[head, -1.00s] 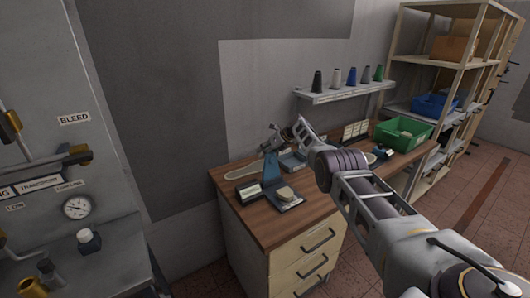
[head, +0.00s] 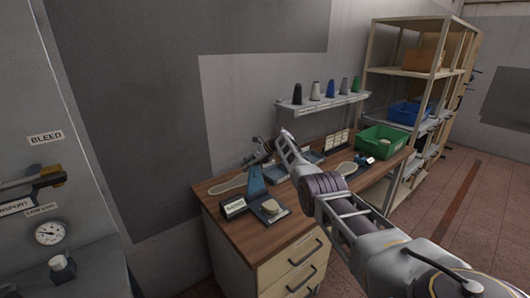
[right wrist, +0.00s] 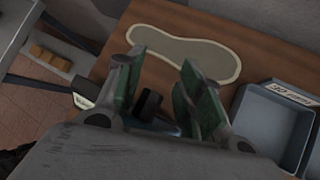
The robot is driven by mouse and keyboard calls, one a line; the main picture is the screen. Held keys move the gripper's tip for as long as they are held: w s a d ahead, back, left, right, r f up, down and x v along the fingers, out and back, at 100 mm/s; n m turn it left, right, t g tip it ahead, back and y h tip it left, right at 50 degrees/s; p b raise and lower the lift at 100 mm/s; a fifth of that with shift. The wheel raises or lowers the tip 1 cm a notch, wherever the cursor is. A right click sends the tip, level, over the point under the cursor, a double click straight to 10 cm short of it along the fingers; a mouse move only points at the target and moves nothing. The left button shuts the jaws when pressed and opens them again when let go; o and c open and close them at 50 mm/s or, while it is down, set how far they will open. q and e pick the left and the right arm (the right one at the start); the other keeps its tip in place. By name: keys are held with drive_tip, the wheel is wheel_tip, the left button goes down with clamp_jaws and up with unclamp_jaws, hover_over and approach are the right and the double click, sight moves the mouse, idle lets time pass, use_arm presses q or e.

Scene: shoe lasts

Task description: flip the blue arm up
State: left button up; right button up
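Most of the blue arm is hidden there by the gripper body. My left gripper is out of view.
The bench (head: 220,207) holds a small dark sign box (head: 233,207), a pale sole outline (head: 228,185), a blue-grey tray (right wrist: 275,120) and a green bin (head: 381,139). A shelf with several cones (head: 325,103) hangs behind. A panel with a gauge (head: 50,232) stands at left.

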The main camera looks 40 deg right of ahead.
drive_tip(key=v, duration=1.1)
drive_tip(key=shift+r, duration=0.35)
idle(0.5)
drive_tip(key=shift+s+d, duration=0.1)
drive_tip(key=shift+d, duration=0.05)
idle(0.4)
